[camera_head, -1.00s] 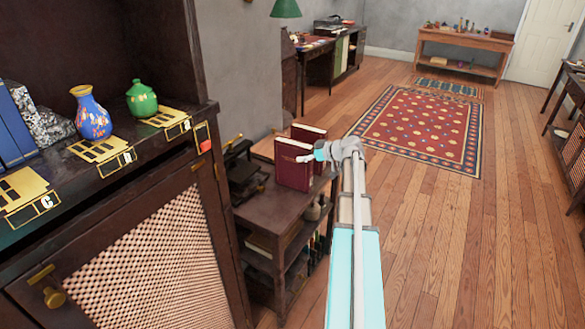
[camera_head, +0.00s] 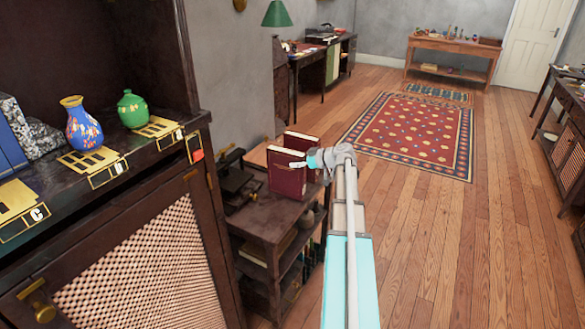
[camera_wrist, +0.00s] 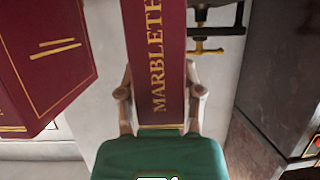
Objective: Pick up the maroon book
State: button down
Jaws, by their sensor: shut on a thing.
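Two maroon books stand upright, one behind the other, on a small dark shelf stand (camera_head: 262,226). My gripper (camera_head: 300,164) reaches in from the right and is shut on the front maroon book (camera_head: 285,181), near its right edge. The rear maroon book (camera_head: 305,139) is mostly hidden behind it. In the wrist view, my gripper (camera_wrist: 160,97) has its fingers on both sides of the held book's spine (camera_wrist: 157,50), which has gold lettering. Another maroon book (camera_wrist: 45,55) shows at the left there. The held book appears to be still on the stand.
A dark machine (camera_head: 238,180) stands left of the books. A dark cabinet (camera_head: 150,250) with a blue vase (camera_head: 83,125) and green pot (camera_head: 132,108) is close on the left. Wooden floor (camera_head: 430,250) to the right is clear, with a patterned rug (camera_head: 415,135) beyond.

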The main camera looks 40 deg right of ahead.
aim_at(299, 153)
jog(key=shift+r, duration=0.15)
notch_tip(299, 153, up, 3)
jog(key=p, duration=0.3)
jog(key=shift+r, duration=0.1)
jog(key=s+a+r+p, duration=0.2)
jog(key=s+r+p, duration=0.2)
jog(key=s+p, duration=0.1)
jog(key=s+a+r+p, duration=0.3)
jog(key=s+r+p, duration=0.2)
jog(key=s, duration=0.2)
jog(key=shift+s+a+r, duration=0.25)
jog(key=shift+s+a, duration=0.1)
jog(key=shift+s, duration=0.05)
jog(key=shift+w, duration=0.15)
dwell(0.6)
